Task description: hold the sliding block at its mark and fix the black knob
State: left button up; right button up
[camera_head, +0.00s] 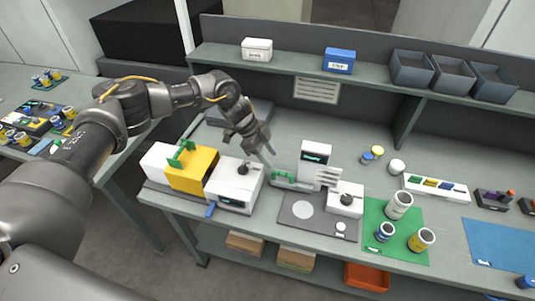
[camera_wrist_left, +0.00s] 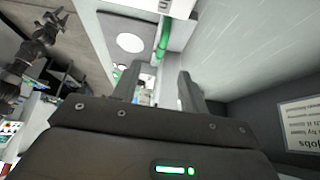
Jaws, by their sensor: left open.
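My left gripper (camera_head: 266,150) is open and empty above the bench, just behind and left of a green handle (camera_head: 283,176) on a low white-and-grey device. In the left wrist view its two fingers (camera_wrist_left: 160,88) stand apart, with a green bar (camera_wrist_left: 163,36) beyond them, not between them. One black knob (camera_head: 243,169) sits on a white box at the left, another black knob (camera_head: 346,199) on a white box at the right. I cannot tell which part is the sliding block or see its mark. A dark jointed arm, likely my right, shows in the left wrist view (camera_wrist_left: 35,48).
A yellow block (camera_head: 192,170) with a green handle stands left of the white box. A dark mat (camera_head: 318,224) with a white disc lies in front. A green mat (camera_head: 376,234) with cans is at the right. A shelf (camera_head: 300,78) with bins runs behind.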

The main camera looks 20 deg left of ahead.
aim_at(282, 173)
pick_arm(q)
jog(key=shift+w, duration=0.15)
jog(key=b+x, duration=0.5)
jog(key=x, duration=0.2)
jog(key=shift+f, duration=0.35)
jog(key=shift+d+f+b, duration=0.3)
jog(key=shift+d+f, duration=0.15)
jog(key=shift+f, duration=0.05)
jog(key=shift+c, duration=0.4)
grip_shut()
jog(key=shift+r, duration=0.15)
jog(key=shift+r+p, duration=3.15)
jog(key=shift+r, duration=0.8)
